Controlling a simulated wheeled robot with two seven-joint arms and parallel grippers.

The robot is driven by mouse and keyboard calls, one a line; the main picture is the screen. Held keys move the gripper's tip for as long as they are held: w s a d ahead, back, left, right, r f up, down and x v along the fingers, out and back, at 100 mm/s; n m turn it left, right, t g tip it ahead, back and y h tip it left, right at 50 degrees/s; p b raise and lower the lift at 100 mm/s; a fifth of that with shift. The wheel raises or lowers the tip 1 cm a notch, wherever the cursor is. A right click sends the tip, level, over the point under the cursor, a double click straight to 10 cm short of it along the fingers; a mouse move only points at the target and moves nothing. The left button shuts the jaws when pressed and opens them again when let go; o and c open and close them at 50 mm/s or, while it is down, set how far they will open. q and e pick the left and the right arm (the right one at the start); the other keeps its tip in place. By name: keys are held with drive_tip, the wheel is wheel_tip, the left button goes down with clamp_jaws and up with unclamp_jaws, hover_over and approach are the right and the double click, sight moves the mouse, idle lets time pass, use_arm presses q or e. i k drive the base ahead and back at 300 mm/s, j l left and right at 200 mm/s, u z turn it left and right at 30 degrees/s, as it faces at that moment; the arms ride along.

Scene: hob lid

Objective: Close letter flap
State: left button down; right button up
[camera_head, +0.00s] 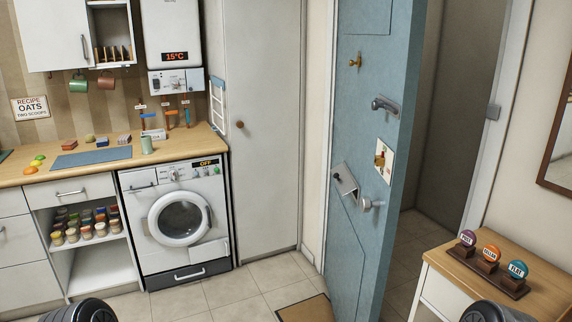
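The letter flap (346,180) is a small grey metal plate on the blue door (362,130), a little below the door's mid-height. It is tilted out from the door face, so it stands open. The slot behind it cannot be made out. The door stands ajar, swung into the room. Neither gripper shows in this view. Only dark rounded parts of my arms come in at the bottom left and bottom right edges.
A wooden-topped cabinet (448,262) stands at right. A washing machine (176,218) is left.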

sight(346, 184)
drive_tip(key=i+j, duration=0.1)
drive_tip(key=i, duration=0.35)
drive_tip(key=i+j, duration=0.15)
drive_tip(key=i, duration=0.3)
drive_tip(key=i+j+z, duration=0.2)
drive_tip(key=z, duration=0.25)
drive_tip(key=i+j+z, duration=0.4)
drive_tip(key=j+z, duration=0.2)
drive_tip(key=z, duration=0.25)
drive_tip(key=i+j+z, duration=0.15)
drive_tip(key=j+z, duration=0.75)
drive_tip(key=j, duration=0.35)
